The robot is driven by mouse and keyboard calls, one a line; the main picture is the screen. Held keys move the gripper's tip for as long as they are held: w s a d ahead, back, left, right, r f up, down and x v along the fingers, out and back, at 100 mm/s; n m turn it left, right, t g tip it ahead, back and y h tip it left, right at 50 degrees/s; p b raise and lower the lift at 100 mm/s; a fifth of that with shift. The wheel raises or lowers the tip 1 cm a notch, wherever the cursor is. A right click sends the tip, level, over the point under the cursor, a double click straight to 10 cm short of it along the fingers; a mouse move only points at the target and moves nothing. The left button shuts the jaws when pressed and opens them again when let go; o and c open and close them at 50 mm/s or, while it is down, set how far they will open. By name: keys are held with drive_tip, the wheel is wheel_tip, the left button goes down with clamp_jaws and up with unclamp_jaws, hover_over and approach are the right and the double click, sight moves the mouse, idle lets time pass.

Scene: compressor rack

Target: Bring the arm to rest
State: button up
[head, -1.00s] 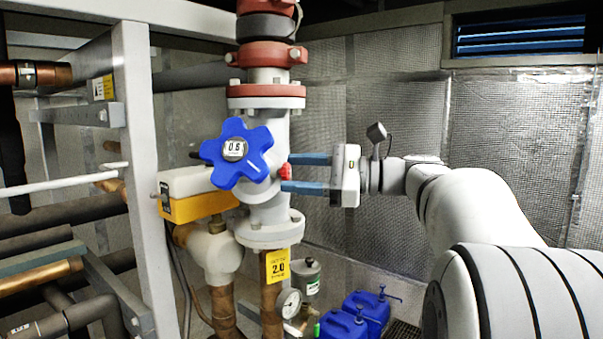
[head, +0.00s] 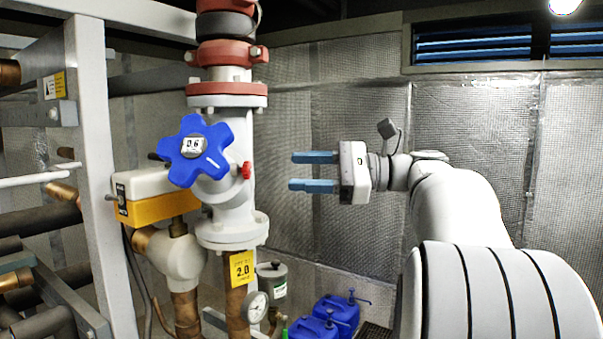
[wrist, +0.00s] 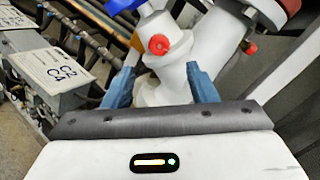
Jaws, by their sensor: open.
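My gripper (head: 314,171) is open and empty in the head view. Its two blue fingers point left toward the white valve body (head: 234,190), with a clear gap between the fingertips and the valve. The blue star-shaped handwheel (head: 194,151), with a 0.6 label, sits on the valve's left side. A small red cap (head: 246,170) sticks out from the valve on the side facing my gripper. In the wrist view the fingers (wrist: 160,85) stand apart, with the valve body and red cap (wrist: 159,44) seen beyond and between them.
A grey frame post (head: 97,170) and pipes stand at the left. A yellow and white box (head: 155,195) is beside the valve. A pressure gauge (head: 256,306) and blue canisters (head: 334,313) are below. Open space lies between my gripper and the quilted back wall (head: 465,130).

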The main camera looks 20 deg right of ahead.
drive_tip(key=s+a+f+n+g+h+b, duration=0.25)
drive_tip(key=a+f, duration=0.35)
drive_tip(key=f, duration=0.4)
drive_tip(key=s+a+f+n+g+h+b, duration=0.1)
drive_tip(key=s+a+f+h, duration=0.3)
drive_tip(key=f, duration=0.7)
drive_tip(key=s+d+f+n+h+b, duration=0.1)
drive_tip(key=s+f+n+h, duration=0.4)
drive_tip(key=f, duration=0.5)
drive_tip(key=s+f+n+h+b, duration=0.1)
drive_tip(key=s+f+n+h, duration=0.3)
drive_tip(key=f, duration=0.7)
drive_tip(key=s+n+g, duration=0.1)
drive_tip(key=s+n, duration=0.1)
drive_tip(key=n, duration=0.2)
drive_tip(key=shift+s+d+f+h+b, duration=0.15)
drive_tip(key=shift+s+d+h+b, duration=0.05)
drive_tip(key=shift+d+h+b, duration=0.15)
drive_tip(key=shift+c, duration=0.5)
